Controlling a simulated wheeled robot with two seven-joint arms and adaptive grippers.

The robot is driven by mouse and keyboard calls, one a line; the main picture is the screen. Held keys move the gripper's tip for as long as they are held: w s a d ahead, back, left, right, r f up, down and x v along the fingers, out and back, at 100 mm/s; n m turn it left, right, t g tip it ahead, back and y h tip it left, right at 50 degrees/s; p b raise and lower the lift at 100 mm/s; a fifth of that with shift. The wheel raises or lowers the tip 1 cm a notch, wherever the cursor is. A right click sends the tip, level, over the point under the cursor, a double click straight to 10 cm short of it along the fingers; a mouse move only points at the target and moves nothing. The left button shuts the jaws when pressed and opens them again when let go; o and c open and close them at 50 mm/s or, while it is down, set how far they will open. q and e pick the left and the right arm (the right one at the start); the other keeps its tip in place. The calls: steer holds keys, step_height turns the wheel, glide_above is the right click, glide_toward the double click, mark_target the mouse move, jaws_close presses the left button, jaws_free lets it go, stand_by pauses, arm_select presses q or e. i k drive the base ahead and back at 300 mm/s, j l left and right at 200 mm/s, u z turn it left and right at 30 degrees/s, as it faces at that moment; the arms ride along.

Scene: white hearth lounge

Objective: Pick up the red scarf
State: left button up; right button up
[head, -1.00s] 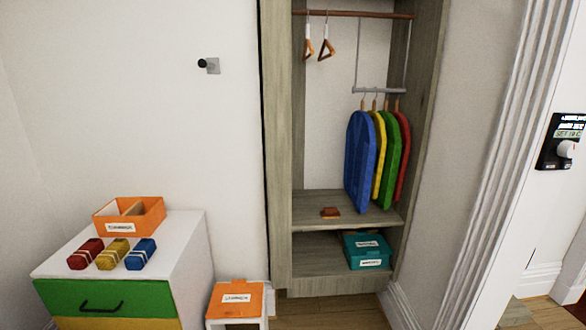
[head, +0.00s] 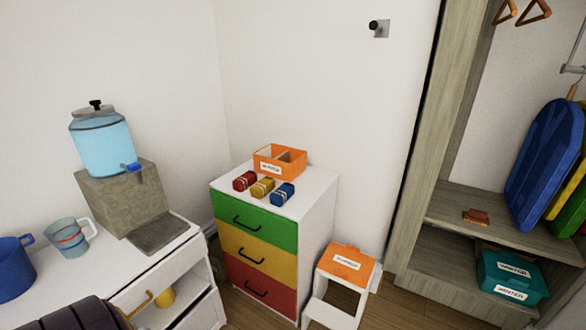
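A small red bundle (head: 244,181), banded with a light strap, lies at the left of a row on top of the white dresser. It looks like the rolled red scarf. A yellow bundle (head: 262,188) and a blue bundle (head: 283,194) of the same shape lie beside it to the right. An orange divided box (head: 280,161) stands just behind the row.
The dresser (head: 318,192) has green, yellow and red drawers, all shut. A step stool (head: 346,264) with an orange top stands at its right. A white counter (head: 95,268) with a water dispenser (head: 103,142) and cups is at the left. An open wardrobe (head: 425,190) is at the right.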

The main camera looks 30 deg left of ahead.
mark_target(240, 184)
steer(key=u, duration=1.55)
steer(key=i, duration=0.1)
steer(key=j+z, duration=0.05)
